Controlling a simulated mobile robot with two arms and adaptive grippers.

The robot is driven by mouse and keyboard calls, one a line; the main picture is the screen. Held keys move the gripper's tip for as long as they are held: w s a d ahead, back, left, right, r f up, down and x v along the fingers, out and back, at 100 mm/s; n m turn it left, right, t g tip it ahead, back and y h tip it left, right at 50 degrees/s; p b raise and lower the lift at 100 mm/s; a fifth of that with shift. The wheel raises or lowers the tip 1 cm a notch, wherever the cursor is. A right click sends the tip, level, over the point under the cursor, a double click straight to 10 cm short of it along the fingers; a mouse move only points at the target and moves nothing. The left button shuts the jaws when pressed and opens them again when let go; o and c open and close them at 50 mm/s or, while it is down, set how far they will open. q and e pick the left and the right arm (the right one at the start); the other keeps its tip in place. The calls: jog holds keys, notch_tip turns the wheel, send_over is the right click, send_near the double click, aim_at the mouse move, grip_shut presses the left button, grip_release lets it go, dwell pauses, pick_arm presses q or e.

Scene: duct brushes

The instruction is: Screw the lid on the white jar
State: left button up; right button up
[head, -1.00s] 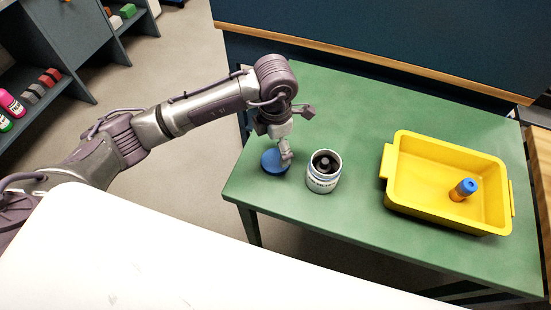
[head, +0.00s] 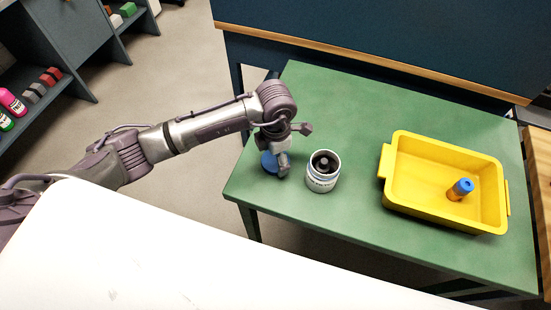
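The white jar (head: 322,182) stands upright and open on the green table, with something dark inside its mouth. A blue lid (head: 267,163) is to the left of the jar, near the table's left edge, and is partly hidden by my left gripper. My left gripper (head: 283,170) points down at the lid's right side, between the lid and the jar. The fingers overlap the lid in the picture. I cannot tell whether they touch it or how far apart they are. My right gripper is not in view.
A yellow tray (head: 396,160) on the right of the green table (head: 350,105) holds an orange bottle with a blue cap (head: 461,189). The table is clear behind the jar and between jar and tray. A dark blue panel (head: 390,40) rises behind the table.

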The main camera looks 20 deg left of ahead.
aim_at(275, 160)
pick_arm(q)
notch_tip(275, 160, up, 10)
jog(key=shift+r+b, duration=0.1)
jog(key=shift+b, duration=0.6)
